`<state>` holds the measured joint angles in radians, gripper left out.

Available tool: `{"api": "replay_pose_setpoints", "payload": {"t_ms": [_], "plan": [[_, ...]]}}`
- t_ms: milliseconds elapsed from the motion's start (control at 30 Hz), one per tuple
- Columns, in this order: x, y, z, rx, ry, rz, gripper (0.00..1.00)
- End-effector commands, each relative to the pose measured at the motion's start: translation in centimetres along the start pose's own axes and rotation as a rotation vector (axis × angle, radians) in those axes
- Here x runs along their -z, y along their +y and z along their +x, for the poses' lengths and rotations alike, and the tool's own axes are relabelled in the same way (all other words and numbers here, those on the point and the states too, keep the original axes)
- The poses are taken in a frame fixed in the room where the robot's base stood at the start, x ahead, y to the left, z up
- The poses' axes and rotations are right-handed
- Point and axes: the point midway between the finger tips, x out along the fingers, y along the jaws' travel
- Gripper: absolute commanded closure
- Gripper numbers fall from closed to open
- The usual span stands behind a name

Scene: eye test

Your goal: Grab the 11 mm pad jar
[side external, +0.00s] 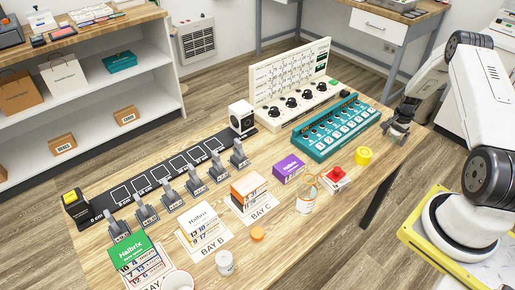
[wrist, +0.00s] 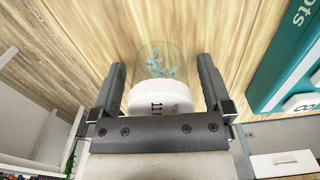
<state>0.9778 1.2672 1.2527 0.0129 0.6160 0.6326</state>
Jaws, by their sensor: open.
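The 11 mm pad jar (wrist: 160,95) shows in the wrist view as a clear jar with bluish bits inside and a white lid marked "11", the rest of the label cut off. It lies between the two fingers of my gripper (wrist: 162,66), with a small gap at each side. The fingers are open. In the side external view my gripper (side external: 397,130) is near the right end of the teal panel, at the table's right side. I cannot make out the jar there.
The teal panel (side external: 336,127) is close beside my gripper; it also shows in the wrist view (wrist: 290,70). A yellow round piece (side external: 363,155), a red button (side external: 335,174) and a clear bottle (side external: 307,196) stand nearer the table's middle.

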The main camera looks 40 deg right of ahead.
Motion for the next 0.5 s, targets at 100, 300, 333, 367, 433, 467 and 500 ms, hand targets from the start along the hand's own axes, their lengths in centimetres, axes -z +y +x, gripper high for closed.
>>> {"api": "replay_pose_setpoints", "payload": {"t_ms": [100,300,333,367,433,467,500], "plan": [[0.01,-0.01,0.03,0.000,0.000,0.000,0.00],[0.00,-0.01,0.02,0.000,0.000,0.000,0.00],[0.00,-0.01,0.02,0.000,0.000,0.000,0.00],[0.00,-0.01,0.01,0.000,0.000,0.000,0.00],[0.00,-0.01,0.01,0.000,0.000,0.000,0.00],[0.00,-0.01,0.01,0.000,0.000,0.000,0.00],[0.00,-0.01,0.01,0.000,0.000,0.000,0.10]]}}
